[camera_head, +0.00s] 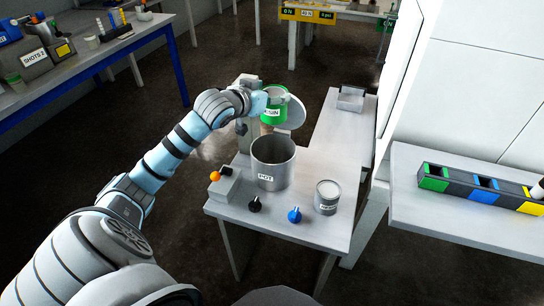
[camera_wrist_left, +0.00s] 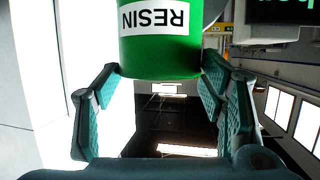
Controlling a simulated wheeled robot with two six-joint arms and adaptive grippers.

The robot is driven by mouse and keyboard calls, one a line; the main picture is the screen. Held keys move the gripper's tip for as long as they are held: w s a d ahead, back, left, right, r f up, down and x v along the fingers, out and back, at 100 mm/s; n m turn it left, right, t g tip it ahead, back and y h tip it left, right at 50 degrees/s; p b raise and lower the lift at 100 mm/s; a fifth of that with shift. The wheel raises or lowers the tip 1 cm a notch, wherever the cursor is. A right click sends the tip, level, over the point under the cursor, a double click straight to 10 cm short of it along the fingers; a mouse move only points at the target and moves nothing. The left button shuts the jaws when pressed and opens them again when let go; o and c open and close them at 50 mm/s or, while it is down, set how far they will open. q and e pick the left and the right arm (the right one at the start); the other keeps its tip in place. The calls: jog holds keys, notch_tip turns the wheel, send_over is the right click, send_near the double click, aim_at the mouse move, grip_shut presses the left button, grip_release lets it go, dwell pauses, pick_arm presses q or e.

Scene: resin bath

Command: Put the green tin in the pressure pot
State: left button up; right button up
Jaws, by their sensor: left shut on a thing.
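The green tin (camera_head: 273,116), labelled RESIN, is held up in the air by my left gripper (camera_head: 262,103). In the left wrist view the tin (camera_wrist_left: 160,50) sits between the two fingers of the left gripper (camera_wrist_left: 160,75), its label upside down in that picture. The pressure pot (camera_head: 272,170), a grey metal cylinder labelled POT, stands open on the small table. The tin shows just beyond and above the pot's rim; how far it is over the opening I cannot tell. A pale round lid (camera_head: 293,115) shows behind the tin. My right gripper is out of view.
A grey can (camera_head: 327,197), a black knob (camera_head: 254,204), a blue knob (camera_head: 294,214) and a box with an orange-tipped lever (camera_head: 224,184) stand around the pot. A small tray (camera_head: 350,98) is behind. A coloured rack (camera_head: 470,186) lies on the right table.

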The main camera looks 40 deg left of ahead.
pick_arm(q)
notch_tip(320, 180, down, 18)
jog(key=b, duration=0.4)
jog(key=shift+f, duration=0.25)
jog(key=shift+f, duration=0.3)
jog(key=shift+f, duration=0.25)
jog(key=o, duration=1.3)
jog(key=shift+s+f, duration=0.1)
jog(key=shift+c, duration=0.2)
jog(key=o, duration=0.3)
jog(key=shift+d, duration=0.15)
jog(key=shift+f, duration=0.1)
